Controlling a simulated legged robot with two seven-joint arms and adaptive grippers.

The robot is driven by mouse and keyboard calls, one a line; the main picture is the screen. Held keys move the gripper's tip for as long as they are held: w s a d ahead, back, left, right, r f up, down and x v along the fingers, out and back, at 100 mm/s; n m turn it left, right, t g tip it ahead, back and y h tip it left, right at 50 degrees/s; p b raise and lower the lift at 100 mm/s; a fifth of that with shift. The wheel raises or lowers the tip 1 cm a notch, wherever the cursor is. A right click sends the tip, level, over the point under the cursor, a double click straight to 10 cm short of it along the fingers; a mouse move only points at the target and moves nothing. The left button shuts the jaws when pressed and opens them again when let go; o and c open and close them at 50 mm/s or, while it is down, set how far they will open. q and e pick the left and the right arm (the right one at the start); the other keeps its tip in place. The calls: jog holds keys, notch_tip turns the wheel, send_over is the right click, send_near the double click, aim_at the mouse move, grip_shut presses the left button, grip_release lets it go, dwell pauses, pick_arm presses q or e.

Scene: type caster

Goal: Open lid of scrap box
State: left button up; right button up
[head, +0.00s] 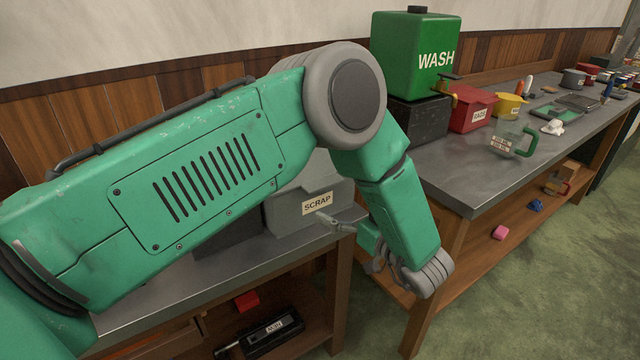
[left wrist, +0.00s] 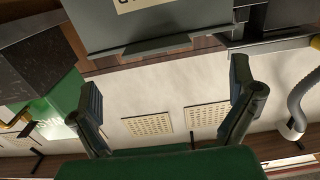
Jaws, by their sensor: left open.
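The grey scrap box (head: 285,216) stands on the left metal bench, with a "SCRAP" label on its front. My left arm covers its left and upper parts. Its sloped grey top (head: 318,172) shows just under my elbow; I cannot tell how the lid sits. My left gripper (head: 335,224) is in front of the box's right side, partly hidden by my forearm. In the left wrist view my left gripper (left wrist: 165,80) is open and empty, its fingers wide apart. The grey box (left wrist: 190,18) with part of its label is beyond the fingertips at the top. My right gripper is not in view.
A green WASH container (head: 405,55) stands on a dark block (head: 420,120). A red bin (head: 470,112), yellow bin (head: 508,106) and clear jug (head: 507,142) are on the right bench. A black case (head: 262,335) lies on the lower shelf. Green floor is free at right.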

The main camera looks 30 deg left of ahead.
aim_at(329, 186)
pick_arm(q)
jog(key=x, duration=0.9)
jog(key=shift+w+r, duration=0.15)
jog(key=shift+w, duration=0.2)
jog(key=shift+a, duration=0.35)
jog(key=shift+d, duration=0.75)
jog(key=c, duration=1.4)
jog(key=shift+a, duration=0.1)
jog(key=shift+c, duration=0.3)
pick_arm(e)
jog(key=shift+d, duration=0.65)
